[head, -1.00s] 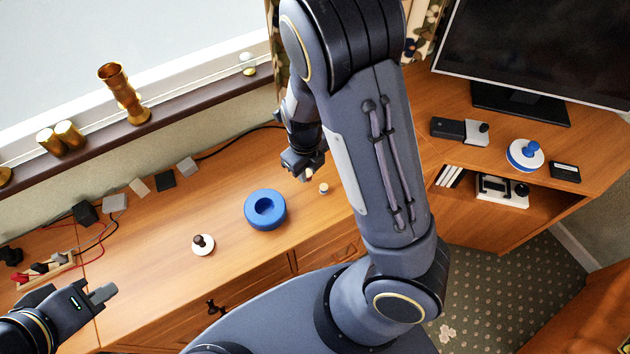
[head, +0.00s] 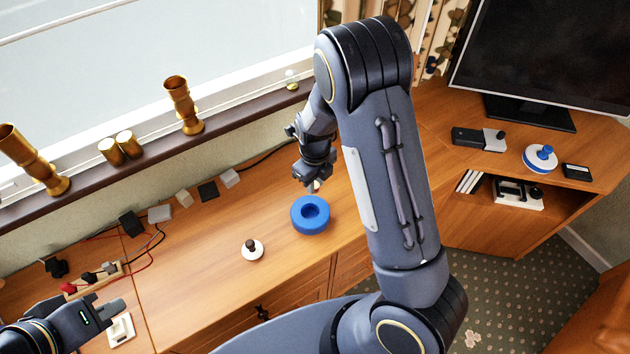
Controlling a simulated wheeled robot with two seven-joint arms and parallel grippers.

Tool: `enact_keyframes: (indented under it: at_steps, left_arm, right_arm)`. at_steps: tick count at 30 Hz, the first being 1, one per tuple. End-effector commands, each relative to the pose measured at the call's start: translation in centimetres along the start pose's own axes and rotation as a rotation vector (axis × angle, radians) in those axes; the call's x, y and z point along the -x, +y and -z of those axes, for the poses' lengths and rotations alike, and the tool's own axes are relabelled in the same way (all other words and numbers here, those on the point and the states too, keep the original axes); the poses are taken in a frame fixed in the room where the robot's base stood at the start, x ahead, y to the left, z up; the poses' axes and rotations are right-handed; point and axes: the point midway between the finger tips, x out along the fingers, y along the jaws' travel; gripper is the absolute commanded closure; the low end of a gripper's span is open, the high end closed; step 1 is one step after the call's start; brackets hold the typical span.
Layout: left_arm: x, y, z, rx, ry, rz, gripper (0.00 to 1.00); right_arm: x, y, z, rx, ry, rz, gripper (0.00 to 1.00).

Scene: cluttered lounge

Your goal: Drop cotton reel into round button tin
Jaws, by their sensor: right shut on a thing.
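The blue round tin (head: 297,220) sits on the wooden desk, its round opening facing up. My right gripper (head: 310,186) is just behind the tin, toward the wall, pointing down. It is shut on the small cream cotton reel (head: 317,186), which is mostly hidden by the fingers. I cannot tell how high the reel is above the desk. My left gripper (head: 122,304) is at the lower left, over the desk's left part, away from the tin. Whether its fingers are apart is unclear.
A white disc with a dark knob (head: 252,251) stands left of the tin. Cables, adapters and a power strip (head: 95,278) lie at the left. Brass vases (head: 183,106) line the sill. A monitor (head: 550,55) stands at the right. The desk between disc and adapters is clear.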

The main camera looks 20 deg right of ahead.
Motion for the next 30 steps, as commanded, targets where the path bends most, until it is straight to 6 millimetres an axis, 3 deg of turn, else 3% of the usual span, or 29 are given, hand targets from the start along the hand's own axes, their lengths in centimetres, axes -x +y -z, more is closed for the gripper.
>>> enact_keyframes:
  at_steps: [9,21,22,27,30]
  left_arm:
    - [-2.8,-1.3,-1.4,0.000,0.000,0.000,1.00]
    - [-3.1,-1.4,-1.6,0.000,0.000,0.000,1.00]
    - [-3.1,-1.4,-1.6,0.000,0.000,0.000,1.00]
    - [-3.1,-1.4,-1.6,0.000,0.000,0.000,1.00]
    - [-3.1,-1.4,-1.6,0.000,0.000,0.000,1.00]
  right_arm:
    - [-4.2,0.0,0.0,-0.001,0.001,-0.001,0.99]
    - [-4.8,0.0,0.0,0.000,0.000,0.000,0.99]
    - [-4.8,0.0,0.0,0.000,0.000,0.000,0.74]
    - [-4.8,0.0,0.0,0.000,0.000,0.000,0.53]
    - [-4.8,0.0,0.0,0.000,0.000,0.000,0.53]
